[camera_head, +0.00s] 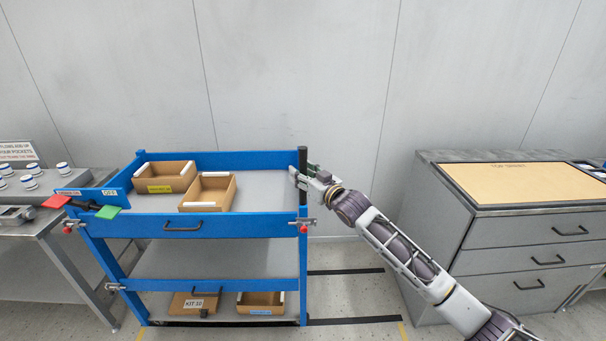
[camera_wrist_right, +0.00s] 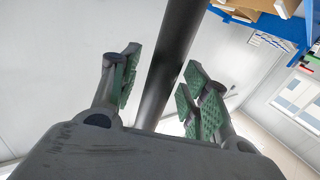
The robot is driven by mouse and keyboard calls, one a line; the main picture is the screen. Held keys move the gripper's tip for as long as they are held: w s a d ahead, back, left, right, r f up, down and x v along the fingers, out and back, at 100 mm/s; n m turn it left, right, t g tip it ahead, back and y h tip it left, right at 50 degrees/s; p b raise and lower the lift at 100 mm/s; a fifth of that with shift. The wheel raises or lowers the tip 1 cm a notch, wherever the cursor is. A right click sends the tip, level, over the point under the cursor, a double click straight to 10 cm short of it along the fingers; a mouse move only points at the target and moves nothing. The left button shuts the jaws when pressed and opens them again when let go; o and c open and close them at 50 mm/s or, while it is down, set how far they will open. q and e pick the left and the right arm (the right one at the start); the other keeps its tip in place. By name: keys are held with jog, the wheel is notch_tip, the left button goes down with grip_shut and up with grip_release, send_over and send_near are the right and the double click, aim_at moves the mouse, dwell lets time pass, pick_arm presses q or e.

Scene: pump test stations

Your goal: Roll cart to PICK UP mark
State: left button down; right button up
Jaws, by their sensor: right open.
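The blue cart (camera_head: 225,222) stands against the wall, left of centre, with a grey top and lower shelves. A dark upright bar (camera_head: 303,162) rises at its right end. My right gripper (camera_head: 302,178) is at this bar with its fingers open. In the right wrist view the bar (camera_wrist_right: 172,65) runs between the green-padded fingers (camera_wrist_right: 165,95), with gaps showing on both sides. No readable PICK UP mark is in view. Black tape strips (camera_head: 355,320) lie on the floor at the cart's right. My left gripper is out of view.
Open cardboard boxes (camera_head: 207,204) sit on the cart's top, and a KIT 10 box (camera_head: 193,303) is below. A grey bench (camera_head: 48,217) stands close at the left. A drawer cabinet (camera_head: 530,240) stands at the right, with bare floor between it and the cart.

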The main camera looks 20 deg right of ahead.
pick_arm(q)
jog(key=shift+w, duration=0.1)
pick_arm(e)
grip_shut()
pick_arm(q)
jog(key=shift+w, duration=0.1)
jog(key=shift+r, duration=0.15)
pick_arm(e)
jog(key=shift+a, duration=0.15)
